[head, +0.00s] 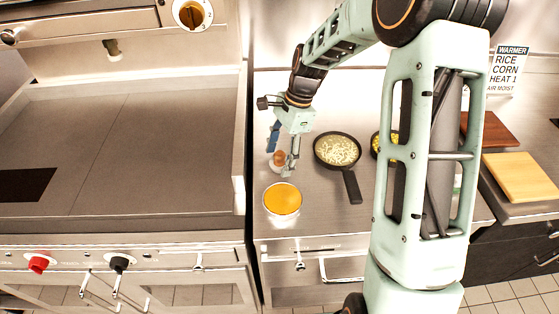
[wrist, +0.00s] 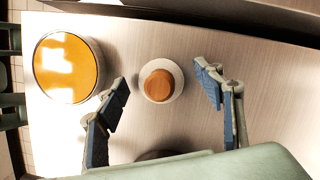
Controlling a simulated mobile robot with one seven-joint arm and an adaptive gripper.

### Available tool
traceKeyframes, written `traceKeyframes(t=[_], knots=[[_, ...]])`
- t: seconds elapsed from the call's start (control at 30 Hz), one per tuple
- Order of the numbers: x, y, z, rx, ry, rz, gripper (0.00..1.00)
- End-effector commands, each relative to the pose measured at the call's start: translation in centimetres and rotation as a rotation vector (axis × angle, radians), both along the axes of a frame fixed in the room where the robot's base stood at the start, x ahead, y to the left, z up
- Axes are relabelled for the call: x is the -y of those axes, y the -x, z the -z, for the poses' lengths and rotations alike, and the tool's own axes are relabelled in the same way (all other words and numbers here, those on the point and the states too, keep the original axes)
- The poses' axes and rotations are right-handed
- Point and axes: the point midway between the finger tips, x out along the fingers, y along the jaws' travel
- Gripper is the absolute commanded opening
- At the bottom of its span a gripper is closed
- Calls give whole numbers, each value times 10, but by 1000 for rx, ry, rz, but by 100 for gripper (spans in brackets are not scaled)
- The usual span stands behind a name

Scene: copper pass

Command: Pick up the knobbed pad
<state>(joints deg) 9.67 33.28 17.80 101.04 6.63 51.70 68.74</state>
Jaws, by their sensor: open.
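The knobbed pad is a small pale disc with a round brown knob on top. In the wrist view the knobbed pad (wrist: 160,84) lies on the steel counter, between and slightly ahead of my two fingers. In the head view the knobbed pad (head: 279,156) is partly covered by the fingers. My gripper (head: 281,160) is open and points down over it. In the wrist view my gripper (wrist: 162,80) has one finger on each side of the pad, with a gap on both sides. I cannot tell the exact height of the fingertips.
A round pot of orange liquid (head: 282,198) stands close in front of the pad; the wrist view shows the pot (wrist: 66,68) left of my fingers. A black pan of pale food (head: 338,149) is to the right. A griddle (head: 110,150) is left; wooden boards (head: 522,177) are far right.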

Motion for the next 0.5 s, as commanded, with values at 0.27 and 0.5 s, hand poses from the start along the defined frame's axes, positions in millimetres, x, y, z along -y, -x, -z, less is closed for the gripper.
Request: traceKeyframes(t=[0.27,0.5], knots=[[0,0,0,0,0,0,52],[0,0,0,0,0,0,26]])
